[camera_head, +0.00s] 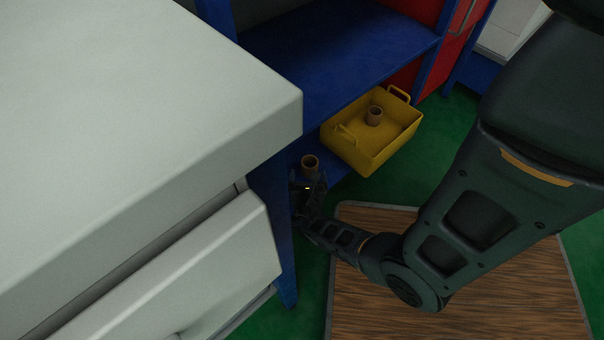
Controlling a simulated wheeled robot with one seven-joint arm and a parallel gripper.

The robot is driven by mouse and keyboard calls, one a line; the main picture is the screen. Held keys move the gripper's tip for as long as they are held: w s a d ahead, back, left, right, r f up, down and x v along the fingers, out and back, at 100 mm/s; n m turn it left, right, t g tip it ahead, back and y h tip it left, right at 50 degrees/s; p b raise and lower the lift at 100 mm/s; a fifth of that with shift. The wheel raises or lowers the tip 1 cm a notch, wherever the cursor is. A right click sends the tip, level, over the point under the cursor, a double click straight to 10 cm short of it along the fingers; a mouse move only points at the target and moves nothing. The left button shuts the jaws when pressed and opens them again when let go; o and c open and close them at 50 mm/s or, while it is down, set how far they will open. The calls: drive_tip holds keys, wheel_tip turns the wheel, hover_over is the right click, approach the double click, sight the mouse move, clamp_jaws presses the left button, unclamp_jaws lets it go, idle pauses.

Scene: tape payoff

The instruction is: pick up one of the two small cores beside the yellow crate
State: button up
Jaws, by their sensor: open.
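A yellow crate (360,157) with two handles sits on the low blue shelf. One small brown core (374,116) shows inside the crate, standing upright. Another small brown core (310,161) stands on the blue shelf to the left of the crate, and its lower part is hidden behind my gripper. My gripper (309,183) is dark and open, right at this core on its near side. I cannot tell whether the fingers touch it or are around it. No second core shows beside the crate; the white counter and shelf may hide part of that space.
A white counter (130,110) with a white drawer front (200,270) fills the left. A blue upper shelf (340,50) overhangs the lower shelf, and a blue post (273,220) stands just left of my gripper. A brown wooden mat (450,290) lies on the green floor.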

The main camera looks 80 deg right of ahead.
sight(310, 158)
drive_tip(key=b+x, duration=0.1)
drive_tip(key=x, duration=0.2)
drive_tip(key=b+x, duration=0.2)
drive_tip(key=x, duration=0.2)
drive_tip(key=shift+s+d, duration=0.15)
drive_tip(key=shift+s, duration=0.1)
drive_tip(key=shift+d+f+b, duration=0.15)
drive_tip(key=shift+d+b, duration=0.2)
drive_tip(key=shift+d, duration=0.25)
drive_tip(key=c, duration=1)
drive_tip(key=shift+c, duration=0.2)
